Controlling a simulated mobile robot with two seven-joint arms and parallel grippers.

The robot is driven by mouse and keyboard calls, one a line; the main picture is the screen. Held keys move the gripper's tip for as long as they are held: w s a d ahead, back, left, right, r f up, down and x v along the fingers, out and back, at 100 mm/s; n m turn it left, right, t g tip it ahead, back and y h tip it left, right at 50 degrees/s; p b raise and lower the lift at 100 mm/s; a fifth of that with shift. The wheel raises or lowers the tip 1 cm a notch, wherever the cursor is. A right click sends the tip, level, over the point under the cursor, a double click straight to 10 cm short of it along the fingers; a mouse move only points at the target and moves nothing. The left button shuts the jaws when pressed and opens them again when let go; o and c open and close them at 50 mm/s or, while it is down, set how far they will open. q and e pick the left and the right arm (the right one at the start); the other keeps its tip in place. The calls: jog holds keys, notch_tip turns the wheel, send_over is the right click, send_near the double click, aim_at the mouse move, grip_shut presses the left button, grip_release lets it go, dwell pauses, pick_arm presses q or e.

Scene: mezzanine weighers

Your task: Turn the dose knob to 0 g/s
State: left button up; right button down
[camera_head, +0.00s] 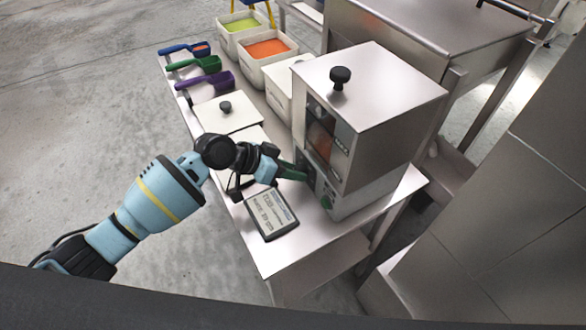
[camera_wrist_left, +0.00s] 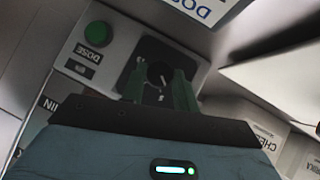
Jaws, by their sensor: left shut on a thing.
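The dosing machine (camera_head: 375,125) is a metal box with a dark window and a black lid knob, standing on the steel table. In the left wrist view, the dark round dose knob (camera_wrist_left: 158,72) sits on a black plate on the machine's front panel. My left gripper (camera_head: 299,175) reaches the lower front of the machine. Its two green fingers show in the left wrist view (camera_wrist_left: 160,84), one on each side of the knob, shut on it. The fingers partly cover the dial marks, and I cannot read the setting. My right gripper is out of view.
A green button (camera_wrist_left: 97,33) labelled DOSE sits beside the knob. A display tablet (camera_head: 271,213) lies on the table (camera_head: 290,255) below my gripper. Lidded bins, several scoops (camera_head: 205,82), and open tubs of green (camera_head: 242,25) and orange (camera_head: 267,48) material stand farther back.

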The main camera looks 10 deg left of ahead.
pick_arm(q)
jog(key=shift+w+f+n+g+h+b, duration=0.1)
jog(key=shift+f+n+g+h+b, duration=0.3)
jog(key=shift+n+h+b, duration=0.15)
jog(key=shift+w+a+n+g+h+b, duration=0.1)
jog(key=shift+a+n+g+h+b, duration=0.05)
jog(key=shift+n+g+h+b, duration=1.25)
jog(key=shift+n+h+b, duration=0.2)
jog(key=shift+b, duration=0.4)
jog(key=shift+n+h, duration=0.25)
jog(key=shift+h, duration=0.1)
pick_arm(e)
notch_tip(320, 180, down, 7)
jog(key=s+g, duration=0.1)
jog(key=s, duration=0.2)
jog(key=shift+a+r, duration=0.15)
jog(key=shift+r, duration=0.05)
pick_arm(q)
jog(key=shift+b, duration=0.3)
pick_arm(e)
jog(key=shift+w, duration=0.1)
pick_arm(q)
jog(key=o, duration=1)
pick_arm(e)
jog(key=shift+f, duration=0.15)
pick_arm(q)
jog(key=shift+w+a, duration=0.1)
